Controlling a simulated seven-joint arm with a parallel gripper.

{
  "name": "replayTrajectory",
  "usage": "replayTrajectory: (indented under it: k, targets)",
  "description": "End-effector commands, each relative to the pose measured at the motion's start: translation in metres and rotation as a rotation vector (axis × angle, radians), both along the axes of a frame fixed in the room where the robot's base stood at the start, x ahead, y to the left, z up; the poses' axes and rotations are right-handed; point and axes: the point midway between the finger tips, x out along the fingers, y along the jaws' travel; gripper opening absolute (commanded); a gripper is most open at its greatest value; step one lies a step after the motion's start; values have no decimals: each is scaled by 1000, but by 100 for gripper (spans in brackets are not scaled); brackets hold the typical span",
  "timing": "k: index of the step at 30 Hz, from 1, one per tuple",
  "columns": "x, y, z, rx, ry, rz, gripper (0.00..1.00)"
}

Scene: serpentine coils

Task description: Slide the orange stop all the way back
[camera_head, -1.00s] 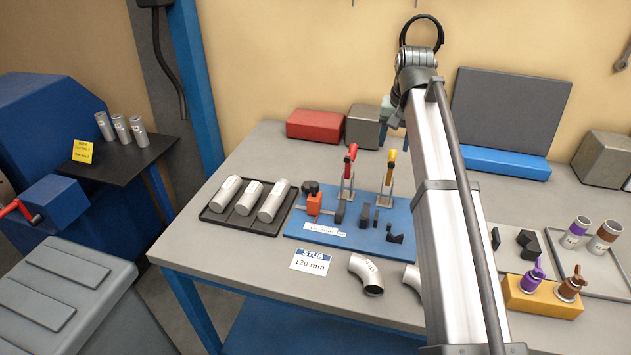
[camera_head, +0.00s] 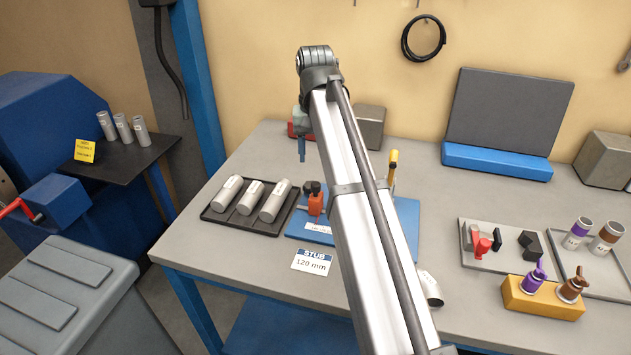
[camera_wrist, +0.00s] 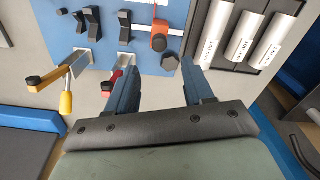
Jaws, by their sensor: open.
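The orange stop (camera_head: 315,205) stands near the left end of the blue fixture board (camera_head: 407,215). In the wrist view the stop (camera_wrist: 160,42) sits on a pale rail, with a dark knob (camera_wrist: 170,62) beside it. My gripper (camera_head: 302,150) hangs above the back of the bench, behind and slightly left of the stop. In the wrist view my gripper (camera_wrist: 157,77) is open and empty. Its blue fingers are apart, and the stop and knob show beyond the gap between them, not touched. My arm hides much of the board in the head view.
A dark tray with several metal tubes (camera_head: 270,206) lies left of the board. A red-handled clamp (camera_wrist: 112,80) is close by the finger on the left in the wrist view, and a yellow-handled clamp (camera_wrist: 66,100) is farther left. Black blocks (camera_wrist: 93,22) stand on the board.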

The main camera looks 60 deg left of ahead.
Motion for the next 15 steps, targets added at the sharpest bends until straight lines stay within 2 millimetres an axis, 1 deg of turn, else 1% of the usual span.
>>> replayTrajectory:
  k: [1, 9, 15]
  targets:
    - [0, -2, -11, -2, 1, 0, 52]
    - [0, -1, -57, -1, 0, -1, 52]
    - [0, -1, -80, 0, 0, -1, 52]
